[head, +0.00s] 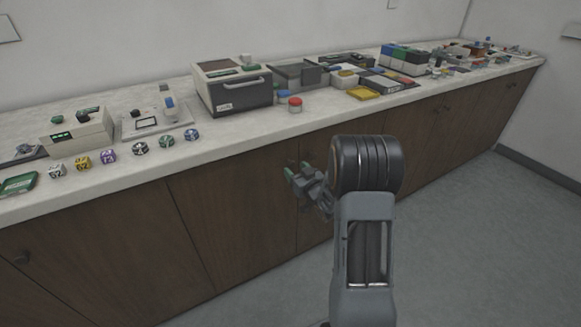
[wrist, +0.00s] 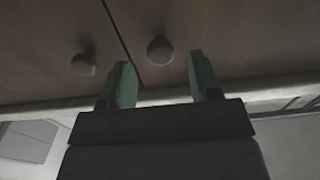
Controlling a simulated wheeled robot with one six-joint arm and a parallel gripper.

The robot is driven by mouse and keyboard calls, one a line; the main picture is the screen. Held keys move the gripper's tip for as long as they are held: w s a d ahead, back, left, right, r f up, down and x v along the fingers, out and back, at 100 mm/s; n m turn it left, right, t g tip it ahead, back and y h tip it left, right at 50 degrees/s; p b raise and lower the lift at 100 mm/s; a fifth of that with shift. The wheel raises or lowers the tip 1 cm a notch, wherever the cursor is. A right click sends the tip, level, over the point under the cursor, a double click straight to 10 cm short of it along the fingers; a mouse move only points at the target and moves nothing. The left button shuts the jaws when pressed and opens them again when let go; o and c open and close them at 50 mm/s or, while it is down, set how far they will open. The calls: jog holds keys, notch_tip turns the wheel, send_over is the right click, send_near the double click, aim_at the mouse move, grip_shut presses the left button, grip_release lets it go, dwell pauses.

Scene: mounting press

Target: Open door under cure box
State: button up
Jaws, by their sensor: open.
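The cure box (head: 236,90) is a cream and dark box with a front handle, standing on the counter. Below it is a brown cabinet door (head: 235,215), which looks shut flush with its neighbours. In the wrist view, two round knobs show on either side of a door seam: one knob (wrist: 160,48) and another knob (wrist: 85,62). My gripper (head: 298,171) is at the cabinet front, near the door's upper right corner. Its green-tipped fingers are open and empty. In the wrist view my gripper (wrist: 163,78) has the first knob ahead, between its fingertips; contact cannot be told.
The pale counter (head: 130,170) overhangs the doors just above my gripper and carries samples, instruments and trays. Other cabinet doors (head: 90,245) continue on both sides. The grey floor (head: 450,235) in front at the right is clear.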

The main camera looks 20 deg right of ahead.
aim_at(292, 166)
jog(key=shift+w+a, duration=0.15)
jog(key=shift+w, duration=0.85)
jog(key=shift+w+a, duration=0.1)
jog(key=shift+w, duration=0.85)
jog(key=shift+c, duration=0.3)
grip_shut()
